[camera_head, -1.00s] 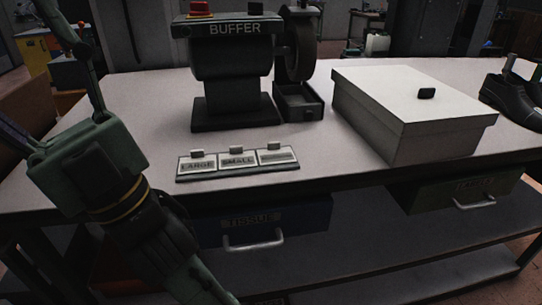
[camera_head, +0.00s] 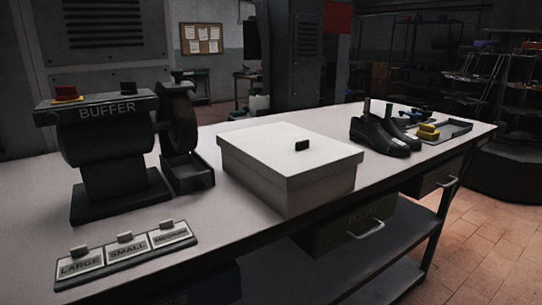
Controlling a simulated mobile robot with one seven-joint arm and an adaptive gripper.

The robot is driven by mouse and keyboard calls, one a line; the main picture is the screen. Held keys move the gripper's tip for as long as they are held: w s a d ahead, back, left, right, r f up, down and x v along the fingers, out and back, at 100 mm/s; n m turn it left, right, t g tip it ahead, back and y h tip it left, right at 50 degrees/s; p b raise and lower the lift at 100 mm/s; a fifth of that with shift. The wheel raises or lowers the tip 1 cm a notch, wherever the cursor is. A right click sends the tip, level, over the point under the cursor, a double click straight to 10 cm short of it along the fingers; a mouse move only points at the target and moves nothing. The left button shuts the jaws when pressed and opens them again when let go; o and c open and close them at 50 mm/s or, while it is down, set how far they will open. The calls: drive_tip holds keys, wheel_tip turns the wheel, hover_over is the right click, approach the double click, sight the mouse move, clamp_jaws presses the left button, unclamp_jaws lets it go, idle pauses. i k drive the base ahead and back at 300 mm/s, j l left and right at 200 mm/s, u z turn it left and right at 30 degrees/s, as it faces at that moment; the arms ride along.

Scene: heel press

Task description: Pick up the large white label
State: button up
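The label marked LARGE (camera_head: 80,266) is a whitish plate with dark letters and a small grey knob at its back edge. It lies at the left end of a dark label holder (camera_head: 128,269) on the bench, at the lower left. A label marked SMALL (camera_head: 126,252) sits beside it, and a third label (camera_head: 170,237) with unclear lettering is at the right end. Each has a similar knob. My gripper and arm are outside the picture, so I cannot see the gripper's fingers.
The buffer machine (camera_head: 112,150) stands behind the labels. A large white lidded box (camera_head: 280,158) is right of them on the bench (camera_head: 215,240). Dark shoes (camera_head: 380,137) and a tray (camera_head: 460,129) with yellow items stand farther right. Bare bench top lies between labels and box.

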sight(82, 260)
drive_tip(key=i+l+u, duration=0.1)
drive_tip(key=u, duration=1.65)
drive_tip(key=i+l, duration=0.05)
